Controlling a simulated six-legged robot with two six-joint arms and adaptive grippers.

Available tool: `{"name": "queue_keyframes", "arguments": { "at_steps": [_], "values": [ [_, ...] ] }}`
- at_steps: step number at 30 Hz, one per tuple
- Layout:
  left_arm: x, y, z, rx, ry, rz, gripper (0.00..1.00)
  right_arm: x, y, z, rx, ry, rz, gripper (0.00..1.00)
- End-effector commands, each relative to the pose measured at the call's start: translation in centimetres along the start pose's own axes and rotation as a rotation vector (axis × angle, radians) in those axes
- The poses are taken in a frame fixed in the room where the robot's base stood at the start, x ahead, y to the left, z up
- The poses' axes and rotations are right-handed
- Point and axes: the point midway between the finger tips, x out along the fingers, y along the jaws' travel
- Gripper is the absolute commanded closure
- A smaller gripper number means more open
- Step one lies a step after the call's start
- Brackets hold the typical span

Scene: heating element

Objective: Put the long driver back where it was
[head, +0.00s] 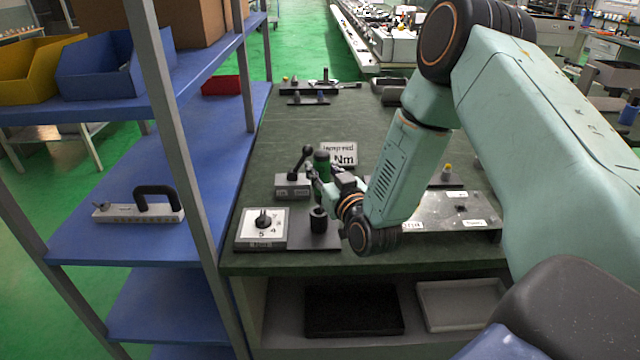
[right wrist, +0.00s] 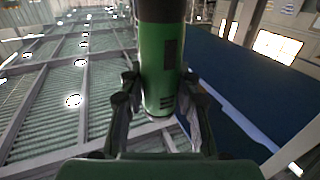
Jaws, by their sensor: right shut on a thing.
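The long driver (head: 322,161) has a green body with a darker end, and its body fills the middle of the right wrist view (right wrist: 160,62). My right gripper (head: 318,180) is shut on it, with one finger on each side of the green body in the wrist view (right wrist: 159,95). The driver looks roughly upright over the bench. A black cylindrical holder (head: 318,220) on a dark plate stands at the bench's near edge, just below the gripper in the head view. The driver's lower end is hidden by my gripper. My left gripper is out of view.
A white dial plate (head: 262,226) lies left of the holder. A grey block with a black lever (head: 293,187) stands close to the gripper's left. A sign (head: 339,154) stands behind, and a metal plate (head: 455,211) lies right. Blue shelves with an upright post (head: 180,140) border the bench's left.

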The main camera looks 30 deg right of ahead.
Motion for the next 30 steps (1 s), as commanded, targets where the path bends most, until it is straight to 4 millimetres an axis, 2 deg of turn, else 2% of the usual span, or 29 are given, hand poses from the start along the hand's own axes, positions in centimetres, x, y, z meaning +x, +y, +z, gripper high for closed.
{"name": "queue_keyframes", "arguments": {
  "at_steps": [1,5,16,17,24,30],
  "values": [
    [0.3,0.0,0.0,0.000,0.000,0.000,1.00,0.0,-0.1,1.0,-0.004,0.002,-0.002,1.00],
    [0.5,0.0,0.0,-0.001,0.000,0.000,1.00,0.1,-0.2,2.4,-0.003,0.002,-0.004,1.00],
    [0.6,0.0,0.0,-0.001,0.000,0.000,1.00,0.1,-0.4,2.6,0.000,0.004,-0.002,1.00],
    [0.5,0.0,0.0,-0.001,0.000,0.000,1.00,0.1,-0.4,2.7,0.000,0.001,-0.002,0.66],
    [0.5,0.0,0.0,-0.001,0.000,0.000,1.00,0.1,-0.4,2.7,-0.001,0.001,-0.002,0.46],
    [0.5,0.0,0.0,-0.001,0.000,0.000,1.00,0.1,-0.4,2.7,-0.001,0.000,-0.002,0.46]
  ]
}}
